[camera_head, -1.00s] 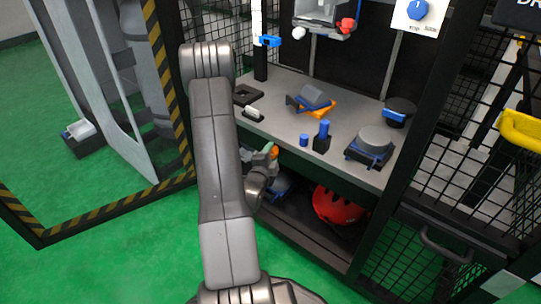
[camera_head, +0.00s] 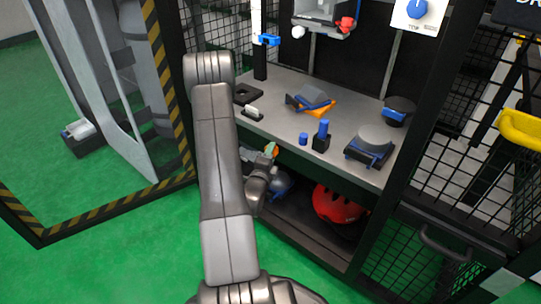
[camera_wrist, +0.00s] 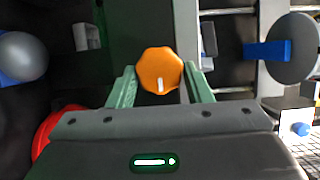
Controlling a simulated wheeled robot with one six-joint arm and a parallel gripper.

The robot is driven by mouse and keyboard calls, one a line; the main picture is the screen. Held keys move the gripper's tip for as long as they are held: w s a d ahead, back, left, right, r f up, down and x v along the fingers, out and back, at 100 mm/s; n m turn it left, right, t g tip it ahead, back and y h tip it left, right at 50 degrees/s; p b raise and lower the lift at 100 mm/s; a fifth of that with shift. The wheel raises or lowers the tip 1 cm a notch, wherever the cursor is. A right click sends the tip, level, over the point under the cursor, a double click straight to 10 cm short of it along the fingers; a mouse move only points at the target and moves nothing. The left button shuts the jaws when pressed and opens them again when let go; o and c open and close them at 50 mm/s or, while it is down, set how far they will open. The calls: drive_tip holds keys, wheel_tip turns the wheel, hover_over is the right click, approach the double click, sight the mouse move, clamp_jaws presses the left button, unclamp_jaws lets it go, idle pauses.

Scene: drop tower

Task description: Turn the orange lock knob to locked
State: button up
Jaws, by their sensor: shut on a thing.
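The orange lock knob (camera_wrist: 160,68) is a faceted disc with a white pointer mark. In the wrist view the mark points down the picture, toward my gripper's body. My gripper (camera_wrist: 160,84) has its two green fingers on either side of the knob and is shut on it. In the head view only a bit of the orange knob (camera_head: 271,149) shows by my gripper (camera_head: 267,152), at the front edge below the shelf. My arm hides part of that area.
Above the knob is a grey shelf (camera_head: 275,123) bearing several blue, black and orange parts. A red helmet (camera_head: 335,205) and a blue-grey round thing (camera_head: 279,184) lie in the lower bay. An open mesh door stands at left; green floor is free in front.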

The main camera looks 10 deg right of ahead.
drive_tip(key=o, duration=1)
drive_tip(key=shift+s, duration=0.1)
drive_tip(key=p+v, duration=0.1)
drive_tip(key=v, duration=1.2)
drive_tip(key=shift+s+p, duration=0.3)
drive_tip(key=shift+a+f, duration=0.1)
drive_tip(key=b+x, duration=0.1)
drive_tip(key=x, duration=1.2)
drive_tip(key=shift+w+b, duration=0.3)
drive_tip(key=shift+w, duration=0.1)
